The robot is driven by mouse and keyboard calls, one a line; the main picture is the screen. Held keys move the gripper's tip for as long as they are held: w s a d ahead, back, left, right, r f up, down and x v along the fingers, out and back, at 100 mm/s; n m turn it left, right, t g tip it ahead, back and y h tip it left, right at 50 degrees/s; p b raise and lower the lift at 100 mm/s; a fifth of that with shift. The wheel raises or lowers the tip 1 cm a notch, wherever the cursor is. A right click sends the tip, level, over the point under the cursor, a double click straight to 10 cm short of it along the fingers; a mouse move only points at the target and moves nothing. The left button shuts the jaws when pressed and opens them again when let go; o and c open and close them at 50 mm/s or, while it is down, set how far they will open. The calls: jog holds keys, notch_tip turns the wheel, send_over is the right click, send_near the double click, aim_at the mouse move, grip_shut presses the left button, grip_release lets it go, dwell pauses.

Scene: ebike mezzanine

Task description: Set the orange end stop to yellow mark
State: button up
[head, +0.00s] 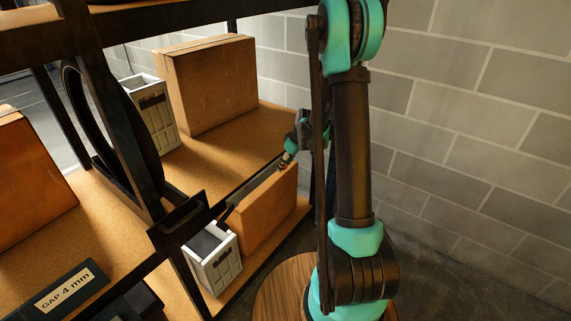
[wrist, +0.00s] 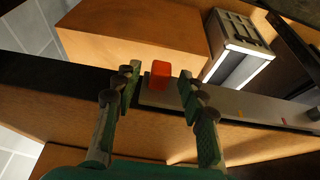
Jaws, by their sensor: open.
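The orange end stop (wrist: 160,73) is a small red-orange block standing at the left end of a grey rail (wrist: 215,108) in the wrist view. My gripper (wrist: 160,88) is open, with one finger on each side of the end stop and a visible gap to each. I cannot tell whether the fingertips reach down beside it. In the head view my gripper (head: 286,160) is small, at the shelf's edge; the end stop is unclear there.
A cardboard box (wrist: 130,35) and a grey-white crate (wrist: 238,48) stand beyond the rail. A dark shelf post (head: 115,120) and a "GAP 4 mm" sign (head: 67,288) are left in the head view. A block wall (head: 480,130) is at right.

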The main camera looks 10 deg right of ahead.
grip_shut()
dwell(0.3)
